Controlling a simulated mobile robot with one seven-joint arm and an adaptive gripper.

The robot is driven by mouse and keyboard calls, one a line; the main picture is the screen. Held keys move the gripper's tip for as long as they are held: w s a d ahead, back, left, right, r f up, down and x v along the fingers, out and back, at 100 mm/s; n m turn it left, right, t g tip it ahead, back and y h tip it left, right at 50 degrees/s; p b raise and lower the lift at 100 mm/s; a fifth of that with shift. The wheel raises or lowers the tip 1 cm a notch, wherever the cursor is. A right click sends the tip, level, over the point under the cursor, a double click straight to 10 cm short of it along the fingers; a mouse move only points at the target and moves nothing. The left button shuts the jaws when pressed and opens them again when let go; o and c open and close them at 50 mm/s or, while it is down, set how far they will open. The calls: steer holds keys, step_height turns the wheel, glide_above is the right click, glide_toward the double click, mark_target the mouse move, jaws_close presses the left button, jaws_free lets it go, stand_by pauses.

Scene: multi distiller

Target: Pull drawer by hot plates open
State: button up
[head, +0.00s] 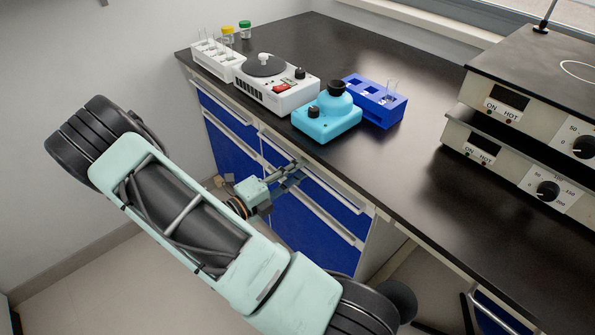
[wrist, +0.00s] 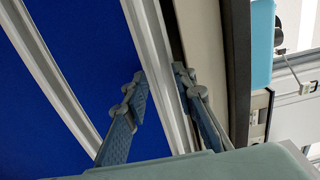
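My gripper (head: 290,174) is at the front of the blue-fronted cabinet, by the handle of the upper drawer (head: 326,188) in its right column. The blue drawer front (wrist: 75,60) fills the left of that view. The drawer looks flush with its neighbours. Two stacked hot plates (head: 515,150) stand on the black counter at the right. Another blue drawer front (head: 495,316) shows partly below them.
The black counter edge runs just above the handle. On the counter are a white stirrer (head: 277,90), a cyan device (head: 326,120), a blue rack (head: 377,103) and a white tube rack (head: 215,58). Open floor lies in front of the cabinet at the left.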

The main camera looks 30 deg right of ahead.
jaws_close()
steer(key=shift+a, duration=0.1)
